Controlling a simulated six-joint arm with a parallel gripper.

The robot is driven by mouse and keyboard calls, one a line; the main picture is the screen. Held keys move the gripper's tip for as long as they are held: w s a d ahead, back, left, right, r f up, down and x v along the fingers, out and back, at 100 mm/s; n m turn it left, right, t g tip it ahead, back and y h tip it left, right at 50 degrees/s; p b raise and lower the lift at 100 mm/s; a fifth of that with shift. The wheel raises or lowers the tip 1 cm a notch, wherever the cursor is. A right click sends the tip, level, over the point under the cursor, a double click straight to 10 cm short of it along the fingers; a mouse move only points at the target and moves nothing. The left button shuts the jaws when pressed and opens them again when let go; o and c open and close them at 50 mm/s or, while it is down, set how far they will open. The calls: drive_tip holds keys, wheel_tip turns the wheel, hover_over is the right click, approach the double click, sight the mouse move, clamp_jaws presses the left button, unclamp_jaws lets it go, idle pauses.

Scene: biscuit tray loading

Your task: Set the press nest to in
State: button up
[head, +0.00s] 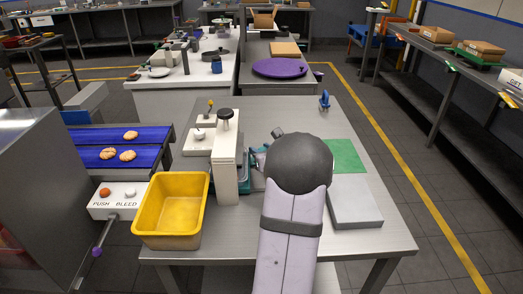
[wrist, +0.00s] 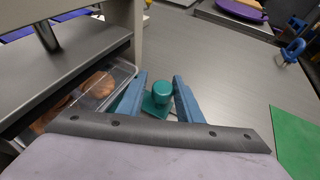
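The press (head: 226,160) is a cream upright with a dark knob on top, left of my arm in the head view. In the wrist view its grey body (wrist: 70,60) stands at the left. A clear tray (wrist: 122,76) with brown biscuits sits low at the press, partly under it. A teal knob (wrist: 162,92) on a teal base sticks out to the right of the tray, seemingly the nest's handle. My gripper (wrist: 161,82) has its two blue fingers apart, one on each side of the knob; I cannot tell if they touch it. My arm mostly hides this area in the head view.
A yellow bin (head: 176,238) stands at the table's front left. A green mat (head: 345,156) and a grey slab (head: 354,203) lie to the right. A blue belt (head: 100,158) carries several biscuits at far left. Bare table (wrist: 225,75) lies beyond the fingers.

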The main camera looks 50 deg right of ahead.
drive_tip(key=shift+s, duration=0.1)
drive_tip(key=shift+b+v, duration=0.35)
drive_tip(key=shift+v, duration=3.25)
